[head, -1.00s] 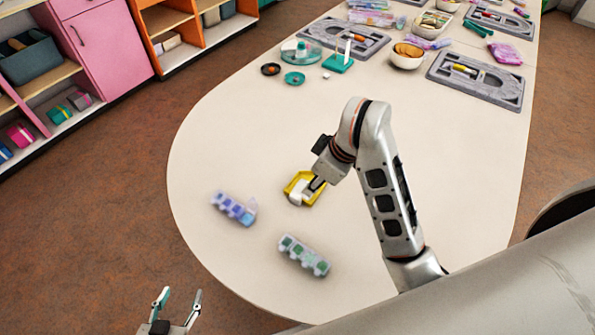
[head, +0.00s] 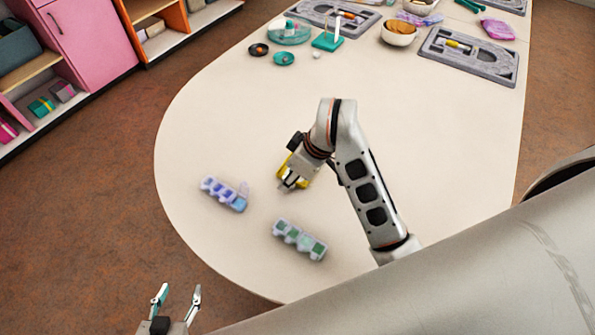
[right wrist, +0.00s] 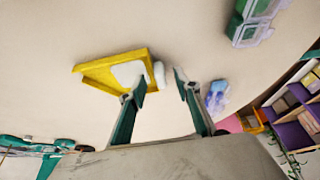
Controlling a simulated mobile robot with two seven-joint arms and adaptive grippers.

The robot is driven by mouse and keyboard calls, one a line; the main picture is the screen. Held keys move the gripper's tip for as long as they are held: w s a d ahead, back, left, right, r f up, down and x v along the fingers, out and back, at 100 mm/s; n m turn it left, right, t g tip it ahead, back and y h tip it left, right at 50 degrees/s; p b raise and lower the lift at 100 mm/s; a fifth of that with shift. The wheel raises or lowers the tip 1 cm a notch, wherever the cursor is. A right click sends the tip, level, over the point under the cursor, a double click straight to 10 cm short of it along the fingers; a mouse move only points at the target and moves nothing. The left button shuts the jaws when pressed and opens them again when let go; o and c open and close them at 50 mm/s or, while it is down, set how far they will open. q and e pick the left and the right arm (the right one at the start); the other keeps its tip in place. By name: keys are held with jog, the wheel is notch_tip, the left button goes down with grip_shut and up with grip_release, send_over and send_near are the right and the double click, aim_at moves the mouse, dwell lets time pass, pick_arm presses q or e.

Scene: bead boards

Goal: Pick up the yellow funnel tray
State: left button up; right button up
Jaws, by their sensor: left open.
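The yellow funnel tray (head: 282,167) lies on the pale table in the head view, mostly covered by my right gripper (head: 288,185). In the right wrist view the yellow tray (right wrist: 100,72) shows more fully, with white shapes at its right end. My right gripper (right wrist: 161,84) has its fingertips apart there. One fingertip overlaps the tray's near right edge in the picture; I cannot tell whether they touch. My left gripper (head: 176,297) is open and empty at the lower left, off the table's edge.
A purple-blue compartment box (head: 224,194) and a green compartment box (head: 299,240) lie near the tray. Grey boards (head: 470,56), a bowl (head: 398,33) and a teal stand (head: 328,41) are at the far end. The table around the tray is mostly clear.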

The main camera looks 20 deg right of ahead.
grip_shut()
jog(key=shift+r, duration=0.1)
